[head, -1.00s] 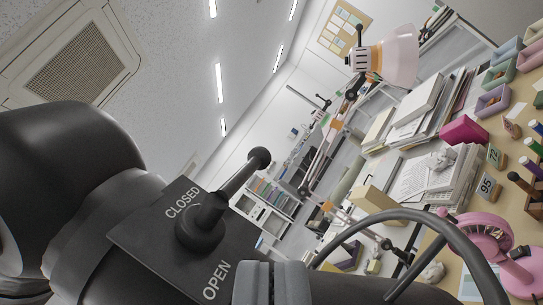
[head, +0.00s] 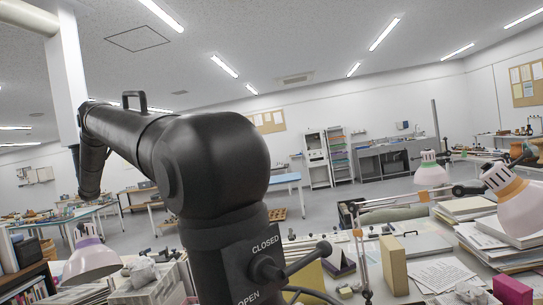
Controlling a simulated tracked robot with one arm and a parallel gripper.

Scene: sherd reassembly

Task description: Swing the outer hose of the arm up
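A thick black jointed arm (head: 130,130) runs from the left of the head view to a bulging rounded elbow (head: 215,155) near the middle. A small looped handle (head: 133,97) stands on its far section. From the elbow a near section (head: 222,240) drops almost straight down to the bottom edge. It carries a plate (head: 250,272) marked CLOSED and OPEN with a black lever (head: 305,258) pointing up and right. A thin curved dark bar (head: 312,295) shows low beside it. The lower end of this section is out of frame. My gripper is not visible.
A white column (head: 70,70) and a cream pipe (head: 28,17) are at the upper left. Lamps, one pink-white (head: 520,200) and one lilac (head: 90,258), stand at the sides. Papers (head: 440,275) and boxes (head: 393,265) crowd the near bench. The space above the elbow is clear.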

